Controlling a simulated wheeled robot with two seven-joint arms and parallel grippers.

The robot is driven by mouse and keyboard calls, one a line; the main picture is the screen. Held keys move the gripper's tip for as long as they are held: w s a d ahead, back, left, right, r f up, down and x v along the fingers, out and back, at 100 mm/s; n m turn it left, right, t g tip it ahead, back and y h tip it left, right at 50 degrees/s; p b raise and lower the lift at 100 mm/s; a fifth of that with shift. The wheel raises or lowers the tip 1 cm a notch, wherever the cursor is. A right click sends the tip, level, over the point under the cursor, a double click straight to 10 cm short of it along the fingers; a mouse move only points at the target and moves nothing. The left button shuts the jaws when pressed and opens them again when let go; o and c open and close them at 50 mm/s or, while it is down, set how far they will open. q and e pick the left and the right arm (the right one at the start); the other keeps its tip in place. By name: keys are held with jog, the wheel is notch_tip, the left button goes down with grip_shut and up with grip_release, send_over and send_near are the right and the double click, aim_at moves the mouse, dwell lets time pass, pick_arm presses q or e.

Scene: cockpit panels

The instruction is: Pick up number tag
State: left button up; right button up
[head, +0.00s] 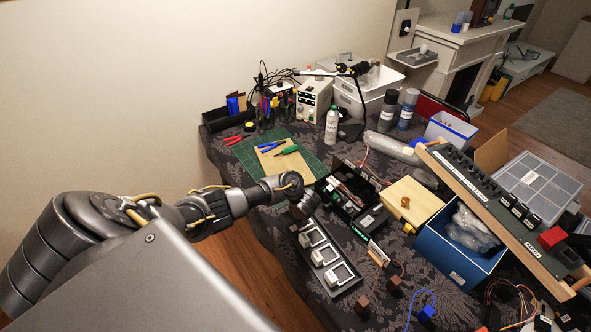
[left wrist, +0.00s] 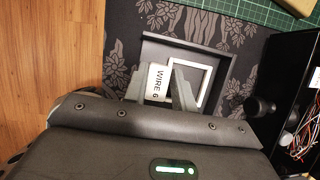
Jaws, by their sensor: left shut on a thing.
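A white number tag with dark lettering that looks like "WIRE 6" (left wrist: 158,83) sits between the fingers of my left gripper (left wrist: 158,90) in the left wrist view. The gripper is shut on the tag, over a dark tray (left wrist: 208,54) with white square outlines. In the head view my left gripper (head: 303,208) is at the far end of this tray (head: 345,288); the fingers and the held tag are hard to make out there. My right gripper is not in view.
An open black box with wires (head: 345,198) stands right of my gripper. A green cutting mat (head: 243,152) with tools lies behind it. A blue bin (head: 445,252) and a long switch panel (head: 500,205) are at the right. The table's left edge is close to my arm.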

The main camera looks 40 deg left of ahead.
pick_arm(q)
grip_shut()
jog(key=shift+r, duration=0.2)
notch_tip(320, 180, up, 10)
jog(key=p, duration=0.6)
jog(key=shift+f, duration=0.2)
